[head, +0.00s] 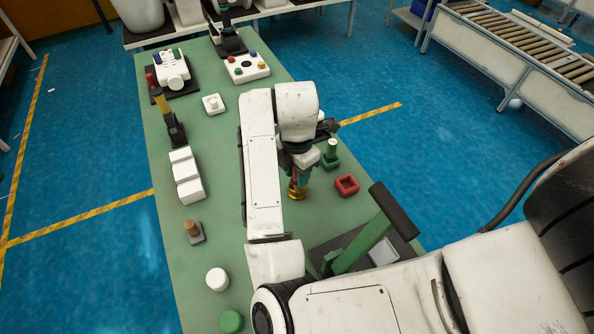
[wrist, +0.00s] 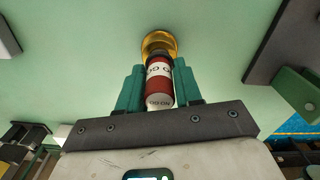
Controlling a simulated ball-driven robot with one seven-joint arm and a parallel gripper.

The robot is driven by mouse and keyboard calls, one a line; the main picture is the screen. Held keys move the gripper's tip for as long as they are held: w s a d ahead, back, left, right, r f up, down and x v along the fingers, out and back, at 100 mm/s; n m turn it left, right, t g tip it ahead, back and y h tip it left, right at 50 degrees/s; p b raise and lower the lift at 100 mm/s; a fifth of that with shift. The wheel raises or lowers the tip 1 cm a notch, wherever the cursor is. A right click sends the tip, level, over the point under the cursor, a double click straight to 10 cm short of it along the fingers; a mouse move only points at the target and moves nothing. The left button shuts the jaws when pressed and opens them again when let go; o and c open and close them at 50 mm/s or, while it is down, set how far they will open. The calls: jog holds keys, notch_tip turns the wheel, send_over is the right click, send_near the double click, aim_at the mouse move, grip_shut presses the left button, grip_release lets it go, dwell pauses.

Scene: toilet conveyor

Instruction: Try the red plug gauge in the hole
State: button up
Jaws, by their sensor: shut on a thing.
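The red plug gauge (wrist: 159,85) has a white band and lettering that reads "NO GO" at its near end. My gripper (wrist: 159,68) is shut on it, with one teal finger on each side. A round brass piece (wrist: 158,44) lies straight beyond the gauge's far end, on the green table. The far end is dark and overlaps the brass piece; I cannot tell whether it is inside the hole. In the head view my gripper (head: 300,174) points down over the brass piece (head: 297,191), and the arm hides most of the gauge.
A red square socket (head: 347,185) and a green holder with a peg (head: 331,153) stand right of the brass piece. A green lever device (head: 362,243) is nearer me. White blocks (head: 186,176) stand at the left. The green table (head: 222,140) is clear between them and my arm.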

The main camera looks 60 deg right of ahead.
jog(key=shift+f, duration=0.6)
dwell(0.6)
jog(key=shift+r, duration=0.1)
dwell(0.9)
jog(key=shift+r+p, duration=2.25)
jog(key=shift+p, duration=0.3)
